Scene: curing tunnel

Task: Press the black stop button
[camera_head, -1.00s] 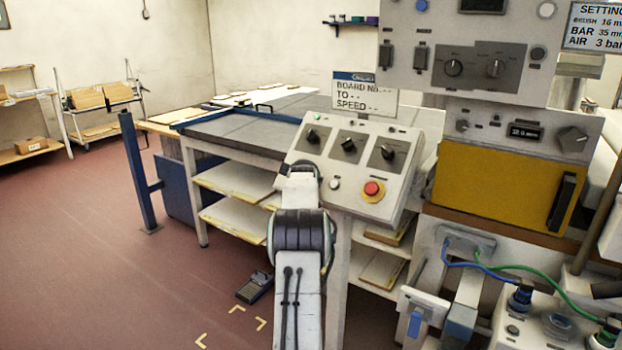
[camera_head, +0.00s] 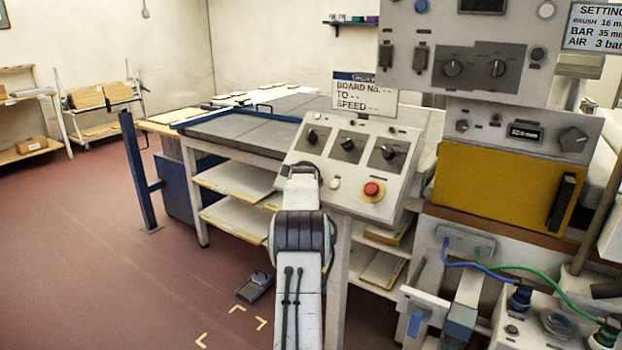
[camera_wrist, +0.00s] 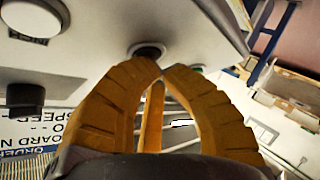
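The black stop button (camera_wrist: 148,50) shows in the wrist view as a dark round button in a dark ring on the pale panel face. My gripper (camera_wrist: 161,70) has yellow ribbed fingers with their tips drawn together, nothing between them. The tips are right at the button's edge in the picture; I cannot tell whether they touch it.
A white button (camera_head: 334,183) and a red button on a yellow ring (camera_head: 372,190) are to the right on the panel. Three dark knobs sit above. In the wrist view a green button (camera_wrist: 196,69) and a white button (camera_wrist: 35,20) flank the black one.

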